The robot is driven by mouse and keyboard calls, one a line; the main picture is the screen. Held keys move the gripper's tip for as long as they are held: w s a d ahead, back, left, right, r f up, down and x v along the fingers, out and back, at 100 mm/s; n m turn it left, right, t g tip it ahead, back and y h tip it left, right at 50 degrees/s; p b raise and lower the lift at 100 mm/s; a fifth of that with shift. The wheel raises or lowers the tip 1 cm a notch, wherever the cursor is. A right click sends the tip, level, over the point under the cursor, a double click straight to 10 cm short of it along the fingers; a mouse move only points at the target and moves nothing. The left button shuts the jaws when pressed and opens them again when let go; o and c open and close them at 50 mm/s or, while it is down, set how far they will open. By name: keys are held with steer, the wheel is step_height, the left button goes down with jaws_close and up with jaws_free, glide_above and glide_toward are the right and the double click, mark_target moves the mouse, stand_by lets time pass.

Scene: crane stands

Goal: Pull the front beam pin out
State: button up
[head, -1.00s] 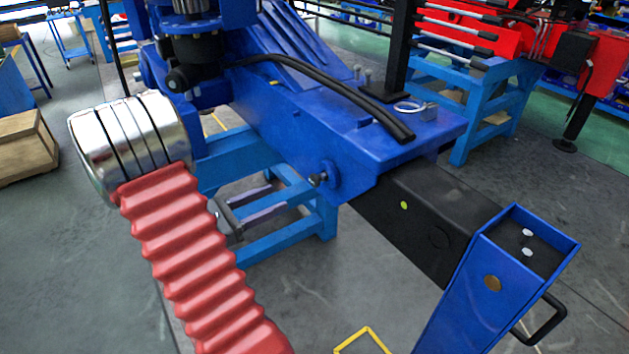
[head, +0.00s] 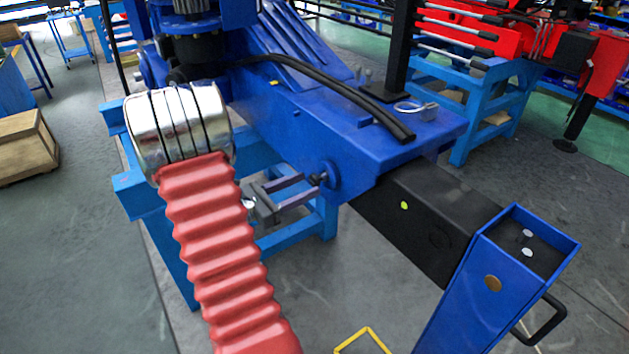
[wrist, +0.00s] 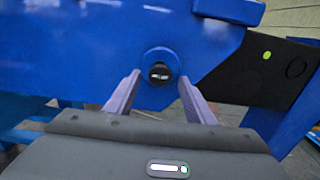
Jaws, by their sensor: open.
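The front beam pin (head: 316,180) is a small dark knob in a round blue boss on the side of the blue beam housing (head: 365,155). In the wrist view the pin (wrist: 159,73) shows end-on, ahead of and between my fingers. My gripper (head: 301,187) is open, its two grey-purple fingers pointing right at the pin, their tips close to it. In the wrist view the gripper (wrist: 159,85) has one finger on each side of the boss, slightly below the pin. I cannot tell whether a finger touches the boss.
A black beam (head: 425,215) slides out of the housing to a blue upright leg (head: 480,290) with a black handle. A black hose (head: 330,92) lies along the housing top. A blue stand (head: 280,240) is below. Open grey floor lies in front.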

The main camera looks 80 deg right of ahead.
mark_target(312, 182)
steer(key=shift+x, duration=2.15)
steer(key=shift+c, duration=0.4)
jaws_close()
